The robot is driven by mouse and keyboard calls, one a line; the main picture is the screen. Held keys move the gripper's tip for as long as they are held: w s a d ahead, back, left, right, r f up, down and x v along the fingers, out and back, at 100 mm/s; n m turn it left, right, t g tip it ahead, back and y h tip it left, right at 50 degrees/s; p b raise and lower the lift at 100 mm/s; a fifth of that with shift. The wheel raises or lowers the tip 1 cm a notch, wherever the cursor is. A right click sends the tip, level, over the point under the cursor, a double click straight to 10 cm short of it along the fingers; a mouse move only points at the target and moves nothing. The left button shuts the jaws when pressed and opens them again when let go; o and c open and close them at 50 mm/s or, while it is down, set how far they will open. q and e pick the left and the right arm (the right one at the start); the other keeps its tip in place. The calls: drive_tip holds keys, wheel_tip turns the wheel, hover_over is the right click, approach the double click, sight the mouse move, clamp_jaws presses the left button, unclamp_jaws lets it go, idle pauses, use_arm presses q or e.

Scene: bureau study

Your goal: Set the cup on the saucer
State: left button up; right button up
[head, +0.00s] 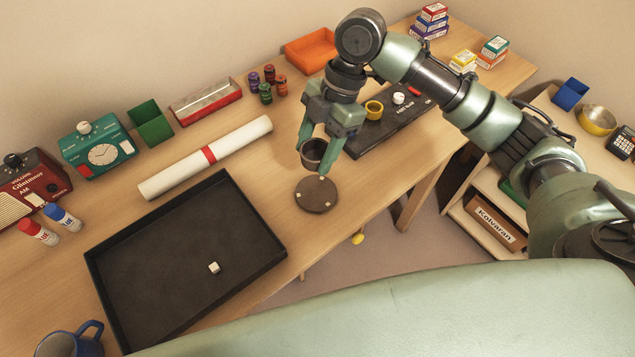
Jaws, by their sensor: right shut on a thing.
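A small dark cup (312,153) is between the fingers of my right gripper (317,157), which is shut on it. The cup looks upright, with its open rim facing up. A round dark brown saucer (316,198) lies on the wooden desk just below and in front of the cup in the head view. The cup appears to be above the desk and apart from the saucer, though the exact height is hard to tell. Small pale bits show at the saucer's edge. My left gripper is out of view.
A black tray (130,262) with a white cube lies left of the saucer. A rolled paper (180,175) with a red band lies behind. A dark board (375,138) with a yellow cup is at the right. The desk's front edge is close to the saucer.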

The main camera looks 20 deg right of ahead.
hover_over(311, 196)
drive_tip(key=d, duration=0.1)
drive_tip(key=f, duration=0.7)
drive_tip(key=shift+w+d+f, duration=0.2)
drive_tip(key=shift+w+f, duration=0.05)
drive_tip(key=shift+f, duration=0.5)
wheel_tip(311, 196, down, 4)
drive_tip(key=shift+r, duration=0.1)
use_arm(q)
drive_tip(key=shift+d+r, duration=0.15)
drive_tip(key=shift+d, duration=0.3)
use_arm(e)
drive_tip(key=shift+f, duration=0.25)
drive_tip(key=o, duration=1.4)
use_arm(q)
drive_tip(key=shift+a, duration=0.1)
use_arm(e)
drive_tip(key=shift+r, duration=0.15)
